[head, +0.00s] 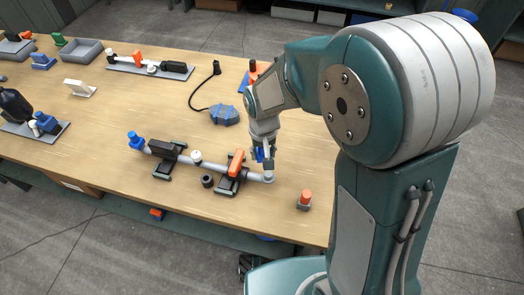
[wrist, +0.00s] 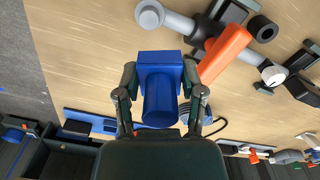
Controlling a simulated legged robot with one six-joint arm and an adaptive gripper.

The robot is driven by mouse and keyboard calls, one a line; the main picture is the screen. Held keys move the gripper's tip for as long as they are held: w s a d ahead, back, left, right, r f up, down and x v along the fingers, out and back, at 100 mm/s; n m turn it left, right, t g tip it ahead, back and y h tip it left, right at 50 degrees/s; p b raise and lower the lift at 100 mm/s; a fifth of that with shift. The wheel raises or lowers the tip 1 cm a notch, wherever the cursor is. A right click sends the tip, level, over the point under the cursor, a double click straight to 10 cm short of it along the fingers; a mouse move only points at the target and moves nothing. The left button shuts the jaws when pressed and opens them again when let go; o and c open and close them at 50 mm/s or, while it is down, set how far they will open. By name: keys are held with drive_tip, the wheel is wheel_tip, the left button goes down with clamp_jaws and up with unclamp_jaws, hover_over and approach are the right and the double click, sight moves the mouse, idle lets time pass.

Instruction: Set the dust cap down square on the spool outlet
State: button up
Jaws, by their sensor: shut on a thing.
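My gripper (head: 262,150) is shut on the blue dust cap (wrist: 160,88), which has a square block end and a round body. In the head view the cap (head: 259,155) shows partly between the fingers, just above the right end of the grey spool. The round spool outlet (head: 268,179) sits at that right end; it also shows in the wrist view (wrist: 149,14), beyond the cap and a little left of it. The cap looks apart from the outlet. My gripper (wrist: 159,72) has one finger on each side of the cap.
The spool carries an orange handle (head: 236,163) and rests on dark clamps. A black ring (head: 207,181) lies in front of it. An orange-topped piece (head: 305,199) stands to the right. A blue cabled device (head: 224,115) lies behind. Bare tabletop surrounds the outlet.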

sight(267, 173)
drive_tip(key=m, duration=0.4)
drive_tip(key=shift+s+d+m, duration=0.15)
drive_tip(key=shift+m, duration=0.25)
drive_tip(key=m, duration=0.6)
drive_tip(key=shift+s+d+r, duration=0.15)
drive_tip(key=shift+s, duration=0.05)
drive_tip(key=m, duration=0.6)
drive_tip(key=shift+s+d+r, duration=0.1)
drive_tip(key=shift+s, duration=0.05)
drive_tip(key=m, duration=0.6)
drive_tip(key=shift+s+d, duration=0.15)
drive_tip(key=shift+f, duration=2.85)
drive_tip(key=shift+f, duration=1.35)
